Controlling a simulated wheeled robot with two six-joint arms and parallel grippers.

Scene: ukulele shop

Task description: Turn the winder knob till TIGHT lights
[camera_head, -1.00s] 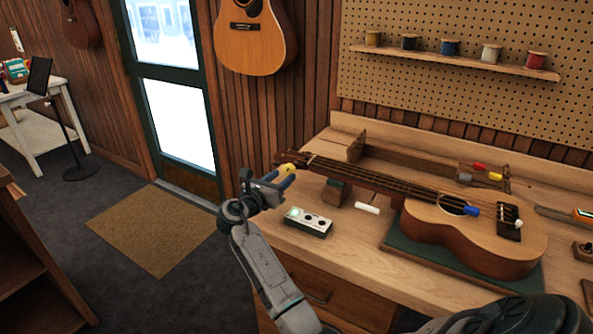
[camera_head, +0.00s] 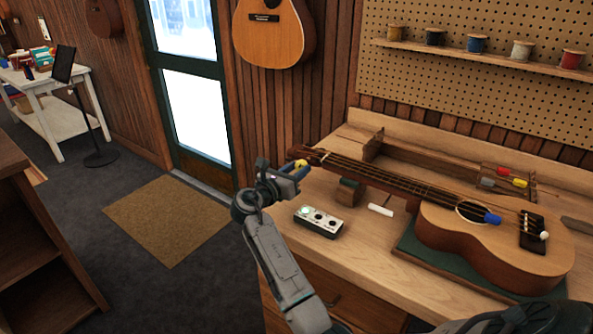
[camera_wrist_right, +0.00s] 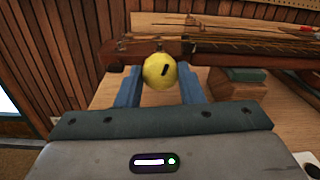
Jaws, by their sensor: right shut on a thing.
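The yellow winder knob (camera_head: 301,164) is at the headstock end of the ukulele (camera_head: 490,235), which lies on the bench. My right gripper (camera_head: 293,172) is shut on the knob. In the right wrist view the round yellow knob (camera_wrist_right: 159,71), with a dark slot mark, sits between the blue fingers of the right gripper (camera_wrist_right: 160,84). A small pale box (camera_head: 318,221) with several round spots lies on the bench below the neck. Its left spot looks pale green; its lettering is too small to read. My left gripper is not in view.
The bench (camera_head: 365,250) also holds a green mat (camera_head: 420,252) under the ukulele body, a white stick (camera_head: 380,210) and a wooden neck support (camera_head: 350,192). A long wooden holder with coloured handles stands behind. A doormat (camera_head: 165,218) lies on the open floor left.

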